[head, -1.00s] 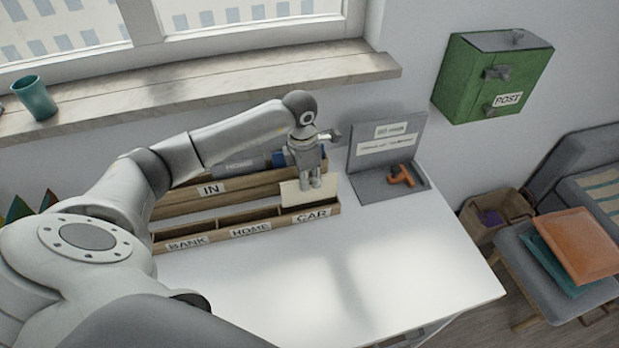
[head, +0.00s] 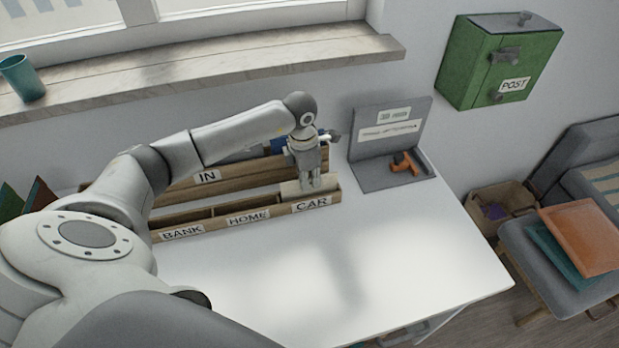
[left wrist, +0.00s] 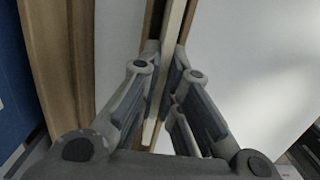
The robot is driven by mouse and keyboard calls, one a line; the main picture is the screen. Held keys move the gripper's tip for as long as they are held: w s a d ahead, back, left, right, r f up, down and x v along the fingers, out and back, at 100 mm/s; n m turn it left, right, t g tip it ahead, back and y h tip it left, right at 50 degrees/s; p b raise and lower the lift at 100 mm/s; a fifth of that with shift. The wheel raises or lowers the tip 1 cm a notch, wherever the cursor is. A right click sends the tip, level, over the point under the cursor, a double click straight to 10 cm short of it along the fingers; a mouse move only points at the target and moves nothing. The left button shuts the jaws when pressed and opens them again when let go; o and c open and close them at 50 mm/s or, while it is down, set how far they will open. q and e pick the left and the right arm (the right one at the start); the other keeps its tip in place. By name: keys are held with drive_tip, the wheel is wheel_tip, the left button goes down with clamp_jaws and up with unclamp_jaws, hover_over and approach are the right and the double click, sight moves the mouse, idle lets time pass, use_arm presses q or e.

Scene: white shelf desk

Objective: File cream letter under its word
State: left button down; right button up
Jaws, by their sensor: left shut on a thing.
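The cream letter (head: 292,187) stands in the CAR compartment at the right end of the labelled wooden sorter (head: 216,232), with only its top part showing above the front wall. My left gripper (head: 313,186) is shut on the letter's upper edge, right over that compartment. In the left wrist view the letter (left wrist: 150,128) shows edge-on as a thin pale strip between the fingers (left wrist: 157,110). The BANK and HOME compartments lie to the left. My right gripper is not in view.
The IN rack (head: 235,176) stands behind the sorter, with a blue item (head: 281,146) in it. A grey board with an orange-handled object (head: 406,162) stands to the right. A green POST box (head: 500,62) hangs on the wall. The desk front (head: 400,255) is clear.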

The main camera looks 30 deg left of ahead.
use_arm(q)
drive_tip(key=c, duration=1.5)
unclamp_jaws()
drive_tip(key=r, duration=0.8)
drive_tip(key=s+r, duration=0.1)
drive_tip(key=r, duration=0.3)
drive_tip(key=shift+a, duration=0.35)
drive_tip(key=shift+f, duration=0.15)
